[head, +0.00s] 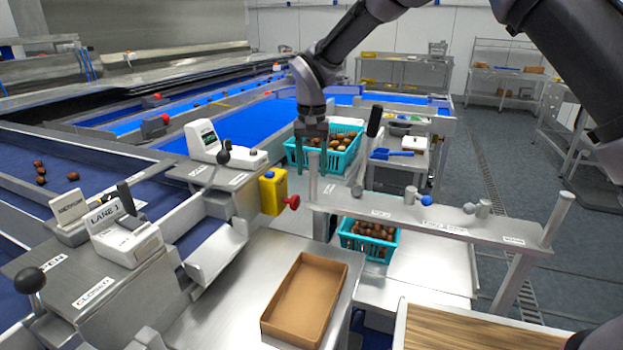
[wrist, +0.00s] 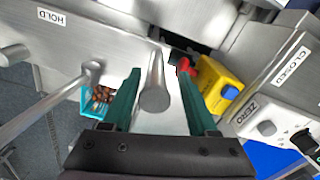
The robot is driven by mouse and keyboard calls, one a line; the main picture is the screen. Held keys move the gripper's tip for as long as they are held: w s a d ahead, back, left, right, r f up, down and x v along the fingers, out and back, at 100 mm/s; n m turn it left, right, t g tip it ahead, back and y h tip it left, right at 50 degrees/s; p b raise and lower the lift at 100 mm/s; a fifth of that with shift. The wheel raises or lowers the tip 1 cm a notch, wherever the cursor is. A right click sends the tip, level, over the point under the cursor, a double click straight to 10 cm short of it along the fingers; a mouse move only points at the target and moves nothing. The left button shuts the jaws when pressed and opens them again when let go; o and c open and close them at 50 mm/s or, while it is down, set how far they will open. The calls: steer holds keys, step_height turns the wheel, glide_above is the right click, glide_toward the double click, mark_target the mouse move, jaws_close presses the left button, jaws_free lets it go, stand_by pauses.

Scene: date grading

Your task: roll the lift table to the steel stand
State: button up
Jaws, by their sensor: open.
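My gripper (head: 311,140) points down over an upright steel post (head: 313,182) at the left end of a long labelled steel bar (head: 430,217). In the wrist view my open gripper (wrist: 159,74) has one dark green finger on each side of the post (wrist: 155,88). I cannot tell whether either finger touches it. A second post (head: 557,220) stands at the bar's right end. I cannot tell for certain which steel piece is the lift table and which is the steel stand.
An open cardboard box (head: 305,300) sits on a steel top in front. Teal baskets of dates stand behind (head: 345,158) and under the bar (head: 368,240). A yellow box with a red knob (head: 272,192) is close left of the post. Grey floor (head: 575,265) is clear at right.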

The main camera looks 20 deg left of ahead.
step_height(320, 180, up, 6)
steer(key=shift+r, duration=0.25)
steer(key=shift+s, duration=0.1)
stand_by(0.4)
